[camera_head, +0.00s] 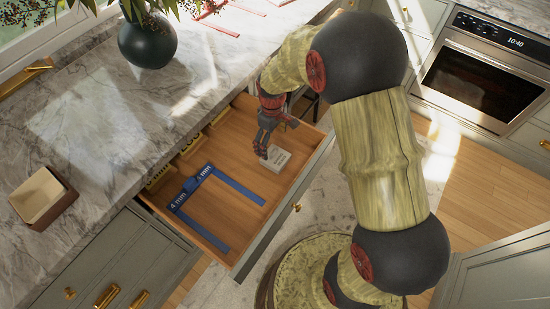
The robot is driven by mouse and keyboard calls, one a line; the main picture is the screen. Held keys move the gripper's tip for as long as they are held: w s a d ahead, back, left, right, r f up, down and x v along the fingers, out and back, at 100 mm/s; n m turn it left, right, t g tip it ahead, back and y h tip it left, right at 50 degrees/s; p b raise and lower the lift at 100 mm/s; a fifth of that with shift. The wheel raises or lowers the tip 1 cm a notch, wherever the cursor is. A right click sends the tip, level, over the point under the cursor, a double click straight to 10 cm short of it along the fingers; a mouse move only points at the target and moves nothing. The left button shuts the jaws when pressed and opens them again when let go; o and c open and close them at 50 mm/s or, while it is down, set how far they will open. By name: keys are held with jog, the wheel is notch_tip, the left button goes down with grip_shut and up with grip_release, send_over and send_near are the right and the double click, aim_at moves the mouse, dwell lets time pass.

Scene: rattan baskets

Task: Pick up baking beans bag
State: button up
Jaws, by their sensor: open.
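A small pale bag with dark print (277,160), which looks like the baking beans bag, lies in the open wooden drawer (215,213), towards its right end. My gripper (264,154) points down into the drawer, with its fingertips at the bag's upper left side. The gripper is open. Whether a finger touches the bag I cannot tell. Part of the bag's left edge is hidden behind the fingers.
Blue strips marked "4 mm" (188,190) lie in the drawer's left part. Wooden pieces with lettering (190,143) stand along its back. The marble counter (110,110) overhangs the back, holding a dark vase (147,42) and a small box (42,196). An oven (480,75) is at right.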

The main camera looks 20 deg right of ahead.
aim_at(274, 153)
jog(key=f+b, duration=0.1)
jog(key=f, duration=0.2)
jog(key=s+f+b, duration=0.1)
jog(key=f+b, duration=0.1)
jog(key=f, duration=0.1)
jog(key=shift+s+a, duration=0.1)
jog(key=shift+s, duration=0.05)
jog(key=shift+f, duration=0.35)
jog(key=shift+c, duration=0.8)
jog(key=shift+r, duration=0.1)
jog(key=c, duration=1.4)
